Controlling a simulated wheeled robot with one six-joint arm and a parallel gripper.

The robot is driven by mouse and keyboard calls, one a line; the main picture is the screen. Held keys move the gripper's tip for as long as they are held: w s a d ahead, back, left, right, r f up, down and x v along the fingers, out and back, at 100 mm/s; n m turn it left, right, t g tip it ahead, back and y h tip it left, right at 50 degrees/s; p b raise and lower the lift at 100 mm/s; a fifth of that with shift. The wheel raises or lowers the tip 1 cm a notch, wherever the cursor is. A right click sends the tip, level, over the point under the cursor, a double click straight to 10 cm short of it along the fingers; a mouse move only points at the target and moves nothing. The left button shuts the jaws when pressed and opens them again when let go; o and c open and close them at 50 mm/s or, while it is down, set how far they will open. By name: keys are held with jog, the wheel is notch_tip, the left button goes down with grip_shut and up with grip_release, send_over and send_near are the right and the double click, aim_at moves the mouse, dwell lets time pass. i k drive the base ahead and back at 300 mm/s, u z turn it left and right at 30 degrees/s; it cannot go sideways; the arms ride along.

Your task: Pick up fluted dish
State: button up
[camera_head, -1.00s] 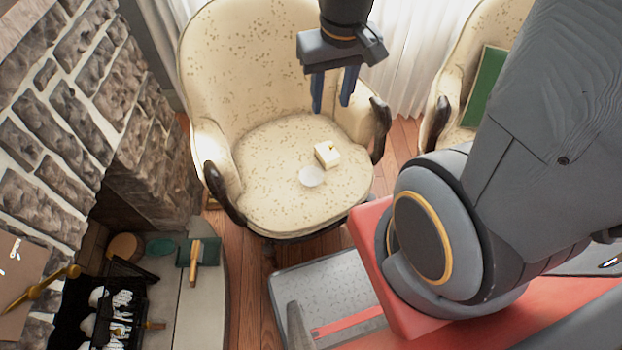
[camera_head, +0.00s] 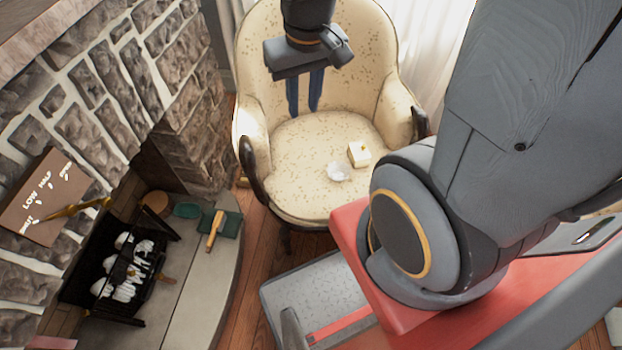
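A small whitish dish (camera_head: 339,172), seemingly the fluted dish, lies on the seat of the cream patterned armchair (camera_head: 300,190). A pale yellow block-like item (camera_head: 359,154) sits just behind and to the right of it. My gripper (camera_head: 303,112) hangs over the back part of the seat, up and left of the dish in the picture. Its two blue fingers point down, with a gap between them and nothing in it. The gripper is apart from the dish. Nothing covers the dish from this view.
The chair's dark-ended armrests (camera_head: 252,170) flank the seat. A stone fireplace (camera_head: 100,75) with a black grate (camera_head: 125,270) stands on the left. A green dustpan (camera_head: 230,224) and a brush with a wooden handle (camera_head: 214,230) lie on its hearth. Wooden floor (camera_head: 255,290) shows between hearth and chair.

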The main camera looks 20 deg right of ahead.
aim_at(338, 172)
jog(key=u, duration=0.8)
jog(key=k, duration=1.5)
jog(key=z, duration=1.3)
